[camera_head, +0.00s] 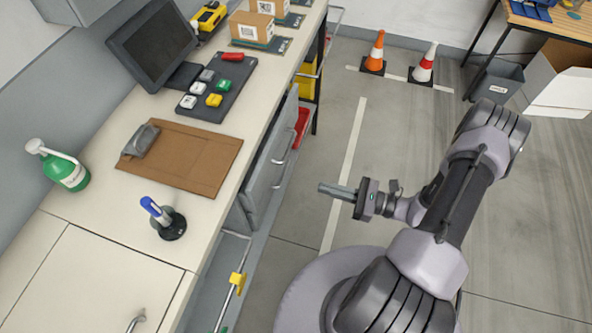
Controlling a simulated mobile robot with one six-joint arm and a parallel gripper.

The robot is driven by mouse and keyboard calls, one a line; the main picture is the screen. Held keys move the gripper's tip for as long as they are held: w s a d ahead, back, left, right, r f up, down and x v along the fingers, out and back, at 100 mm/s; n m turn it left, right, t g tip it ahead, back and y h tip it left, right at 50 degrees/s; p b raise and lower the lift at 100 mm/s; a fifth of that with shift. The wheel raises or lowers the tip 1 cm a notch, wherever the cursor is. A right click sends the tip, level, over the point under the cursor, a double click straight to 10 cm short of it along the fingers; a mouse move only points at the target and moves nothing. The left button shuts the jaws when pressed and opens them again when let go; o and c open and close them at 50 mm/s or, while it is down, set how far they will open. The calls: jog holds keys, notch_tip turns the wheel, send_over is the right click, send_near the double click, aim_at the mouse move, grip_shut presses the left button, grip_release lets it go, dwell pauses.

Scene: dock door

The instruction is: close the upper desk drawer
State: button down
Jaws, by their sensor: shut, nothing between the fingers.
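The desk drawers are below the worktop's right edge. The upper drawer's grey front (262,185) has a bar handle and seems to stand a little out from under the worktop; its inside is hidden and I cannot tell how far it is out. My gripper (323,188) is shut and empty, pointing left towards the drawer fronts. It is apart from them, with floor visible between.
On the worktop (110,215) are a clipboard (195,165), a pen holder (172,229), a green spray bottle (70,172), a button panel (231,83) and a monitor. Yellow and red bins sit under the desk's far end. Traffic cones (375,58) stand behind. Floor beside the desk is clear.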

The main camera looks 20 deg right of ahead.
aim_at(269, 172)
jog(key=b+x, duration=0.3)
jog(key=x, duration=1)
jog(key=shift+w+a+f, duration=0.15)
jog(key=shift+w+a, duration=0.25)
jog(key=shift+a, duration=0.05)
jog(key=shift+x, duration=1.35)
jog(key=shift+d, duration=0.1)
